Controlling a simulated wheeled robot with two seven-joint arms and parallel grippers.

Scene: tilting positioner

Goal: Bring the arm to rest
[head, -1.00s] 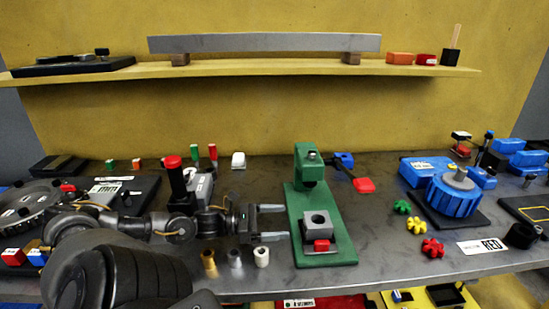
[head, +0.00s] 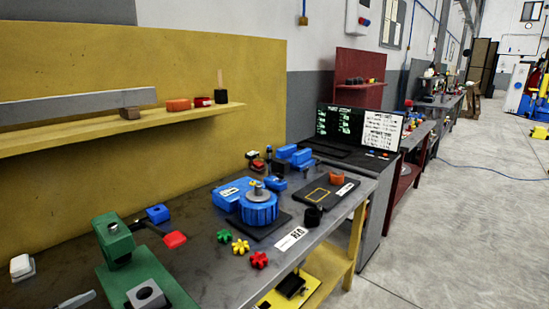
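In the head view, one grey fingertip of my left gripper (head: 76,300) shows at the lower left edge, just left of the green press (head: 117,243). The rest of that gripper and its arm is out of the picture, so its opening cannot be judged now. A grey block with a hole (head: 146,295) sits on the press base. My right gripper and arm are not in view.
The bench (head: 200,232) carries a blue tilting positioner (head: 258,206), green, yellow and red star knobs (head: 241,246), and a white label (head: 290,239). A shelf (head: 190,122) runs behind. A console screen (head: 360,130) stands beyond. The floor (head: 450,230) at right is open.

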